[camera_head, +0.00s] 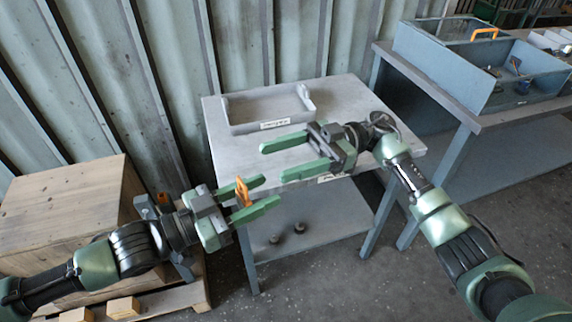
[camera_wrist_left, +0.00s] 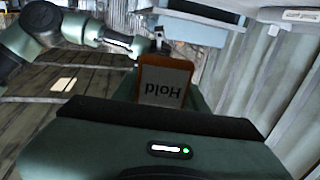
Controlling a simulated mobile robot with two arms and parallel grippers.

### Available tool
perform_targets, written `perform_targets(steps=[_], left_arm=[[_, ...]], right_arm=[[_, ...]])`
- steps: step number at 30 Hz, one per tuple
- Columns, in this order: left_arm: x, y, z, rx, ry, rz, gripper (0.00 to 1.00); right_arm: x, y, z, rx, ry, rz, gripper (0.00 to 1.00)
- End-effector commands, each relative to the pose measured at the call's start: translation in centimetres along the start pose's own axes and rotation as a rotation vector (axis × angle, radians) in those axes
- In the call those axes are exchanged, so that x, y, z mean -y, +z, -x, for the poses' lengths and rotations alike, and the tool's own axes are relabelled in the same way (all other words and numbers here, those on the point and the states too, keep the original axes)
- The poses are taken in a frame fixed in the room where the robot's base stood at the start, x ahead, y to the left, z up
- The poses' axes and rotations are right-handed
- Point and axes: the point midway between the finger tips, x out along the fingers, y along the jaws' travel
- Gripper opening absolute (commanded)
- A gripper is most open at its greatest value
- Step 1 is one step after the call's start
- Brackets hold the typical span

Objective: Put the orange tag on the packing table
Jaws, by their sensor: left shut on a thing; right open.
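The orange tag (camera_head: 243,191) is held upright between the green fingers of my left gripper (camera_head: 272,191). The left wrist view also shows the tag (camera_wrist_left: 165,85), with an orange rim and a white face reading "Hold", upside down in that view. The gripper is near the left front corner of a grey table (camera_head: 225,160) in the middle. I cannot read its label clearly enough to name it as the packing table. My right gripper (camera_head: 273,162) is open and empty over the front part of this table.
A shallow grey tray (camera_head: 268,110) sits at the table's back left. A blue open box (camera_head: 480,75) stands on a bench at the right. A wooden crate (camera_head: 70,205) on a pallet is at the left. Two small dark parts lie on the lower shelf.

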Motion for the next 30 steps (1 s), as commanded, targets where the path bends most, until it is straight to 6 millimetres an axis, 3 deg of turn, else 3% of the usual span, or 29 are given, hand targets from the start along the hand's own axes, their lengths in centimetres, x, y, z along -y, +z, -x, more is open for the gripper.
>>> perform_targets(steps=[7,21,30], left_arm=[[0.0,0.0,0.0,0.0,0.0,0.0,0.05],[0.0,0.0,0.0,0.0,0.0,0.0,0.05],[0.0,0.0,0.0,0.0,0.0,0.0,0.05]], right_arm=[[1.1,1.4,-1.3,0.107,-0.062,-0.042,0.6],[1.6,2.1,-9.6,0.1,-0.058,-0.039,0.6],[1.7,2.3,-11.9,0.101,-0.056,-0.04,0.6]])
